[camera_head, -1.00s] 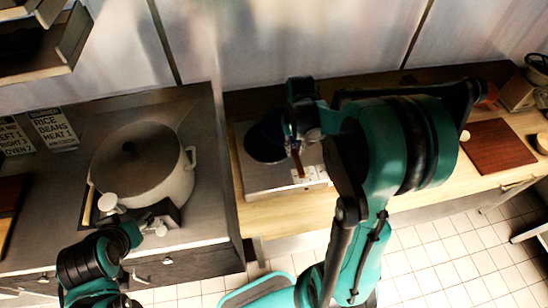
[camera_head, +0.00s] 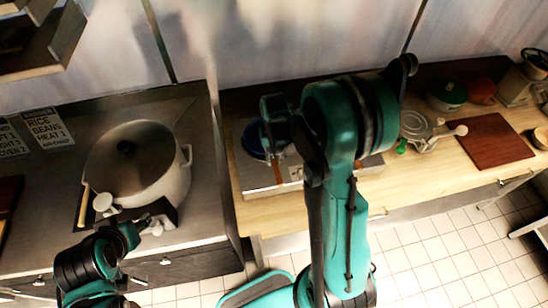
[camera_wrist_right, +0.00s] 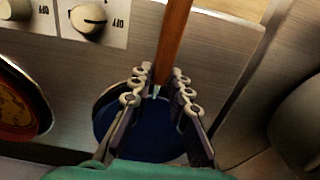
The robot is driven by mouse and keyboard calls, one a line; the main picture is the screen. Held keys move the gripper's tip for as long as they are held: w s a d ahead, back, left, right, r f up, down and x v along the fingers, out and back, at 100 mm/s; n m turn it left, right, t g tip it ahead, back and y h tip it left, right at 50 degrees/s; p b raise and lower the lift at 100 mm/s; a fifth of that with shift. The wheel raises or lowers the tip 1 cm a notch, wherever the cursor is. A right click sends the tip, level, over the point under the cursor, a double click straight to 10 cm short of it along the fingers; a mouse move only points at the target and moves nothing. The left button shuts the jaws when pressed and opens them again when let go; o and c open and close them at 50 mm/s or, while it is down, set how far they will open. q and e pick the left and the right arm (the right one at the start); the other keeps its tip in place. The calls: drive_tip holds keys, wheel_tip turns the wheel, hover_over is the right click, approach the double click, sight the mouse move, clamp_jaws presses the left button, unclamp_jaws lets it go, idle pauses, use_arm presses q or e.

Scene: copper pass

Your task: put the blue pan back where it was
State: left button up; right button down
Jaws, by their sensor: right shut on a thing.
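The blue pan (camera_head: 252,141) is at the back left of the steel hob (camera_head: 262,181), partly hidden by my right gripper in the head view. Its brown handle (camera_head: 279,173) points toward the front. My right gripper (camera_head: 275,130) is over the pan's near side. In the right wrist view my right gripper (camera_wrist_right: 162,78) is shut on the brown handle (camera_wrist_right: 173,35), with the blue pan (camera_wrist_right: 112,118) below and behind the fingers. I cannot tell whether the pan touches the hob. My left gripper (camera_head: 150,222) is by the front of the large pot; its fingers are unclear.
A large lidded pot (camera_head: 140,165) stands on the dark left counter. Hob knobs (camera_wrist_right: 88,18) and a round orange-red thing (camera_wrist_right: 15,105) show in the wrist view. A brown board (camera_head: 492,141) lies on the right counter, with a grey metal item (camera_head: 425,128) left of it.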

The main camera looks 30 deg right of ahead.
drive_tip(key=shift+f, duration=0.2)
drive_tip(key=c, duration=1.4)
unclamp_jaws()
drive_tip(key=shift+c, duration=0.2)
drive_tip(key=shift+r, duration=0.15)
drive_tip(key=shift+r, duration=0.3)
wheel_tip(320, 180, up, 11)
drive_tip(key=p, duration=0.2)
drive_tip(key=s+a+r+n+t, duration=0.1)
drive_tip(key=s+a+r+t, duration=0.2)
drive_tip(key=s, duration=0.3)
drive_tip(key=s+a+r+n+t, duration=0.2)
drive_tip(key=s+a+r+t, duration=0.2)
drive_tip(key=s, duration=0.1)
drive_tip(key=shift+s+a, duration=0.35)
drive_tip(key=shift+s, duration=0.05)
